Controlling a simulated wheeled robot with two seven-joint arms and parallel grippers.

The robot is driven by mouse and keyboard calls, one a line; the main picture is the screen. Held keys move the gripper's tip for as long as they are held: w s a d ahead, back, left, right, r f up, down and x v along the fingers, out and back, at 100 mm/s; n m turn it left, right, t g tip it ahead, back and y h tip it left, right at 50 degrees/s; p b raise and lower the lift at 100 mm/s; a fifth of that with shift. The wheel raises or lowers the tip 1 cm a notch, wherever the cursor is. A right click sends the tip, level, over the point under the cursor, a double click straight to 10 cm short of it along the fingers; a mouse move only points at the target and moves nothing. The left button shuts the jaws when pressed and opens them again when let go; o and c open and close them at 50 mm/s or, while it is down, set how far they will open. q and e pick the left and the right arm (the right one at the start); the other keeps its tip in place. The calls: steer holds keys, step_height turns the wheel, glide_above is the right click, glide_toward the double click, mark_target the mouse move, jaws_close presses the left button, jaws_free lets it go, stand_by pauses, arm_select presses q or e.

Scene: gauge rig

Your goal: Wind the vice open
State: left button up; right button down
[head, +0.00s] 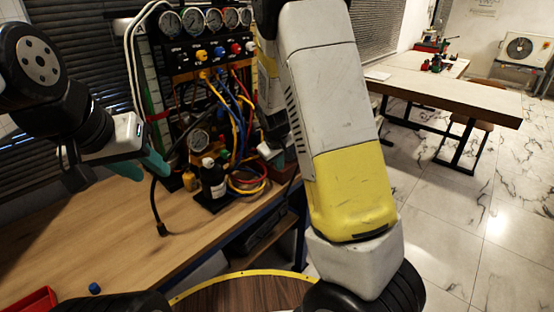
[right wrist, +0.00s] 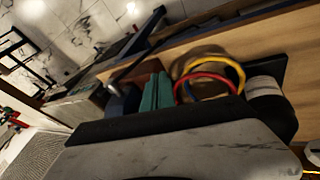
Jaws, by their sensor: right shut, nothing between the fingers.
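The vice is not clearly seen. A dark red block (head: 279,157) at the bench's right edge, partly hidden behind my right arm in the head view, may be part of it. In the right wrist view, a blue-grey block (right wrist: 121,101) and a long dark bar (right wrist: 138,46) show beside and beyond my right gripper (right wrist: 157,91); I cannot tell whether the bar is the vice's handle. The right gripper's green fingers are together and empty, close to these blocks. My left gripper (head: 141,168) is open and empty, above the bench at the left.
A gauge panel (head: 207,45) with coloured hoses stands at the back of the wooden bench (head: 95,230). A dark bottle (head: 213,180) and coiled hoses (head: 247,182) are near the right gripper. A red tray (head: 32,301) and blue cap (head: 95,288) lie front left.

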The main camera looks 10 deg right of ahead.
glide_toward(289, 188)
steer(key=shift+w+a+f, duration=0.4)
steer(key=shift+w+a, duration=0.15)
steer(key=shift+w+a+f, duration=0.35)
steer(key=shift+w+a, duration=0.2)
steer(key=shift+w+d+f, duration=0.3)
steer(key=shift+d+f, duration=0.25)
steer(key=shift+d, duration=0.05)
steer(key=shift+w+d+f, duration=0.3)
steer(key=shift+d+f, duration=0.2)
steer(key=shift+d, duration=0.1)
steer(key=shift+w+d+f, duration=0.2)
steer(key=shift+d+f, duration=0.05)
steer(key=shift+w+d+f, duration=0.2)
steer(key=shift+d+f, duration=0.15)
steer(key=shift+f, duration=0.2)
steer(key=shift+a, duration=0.1)
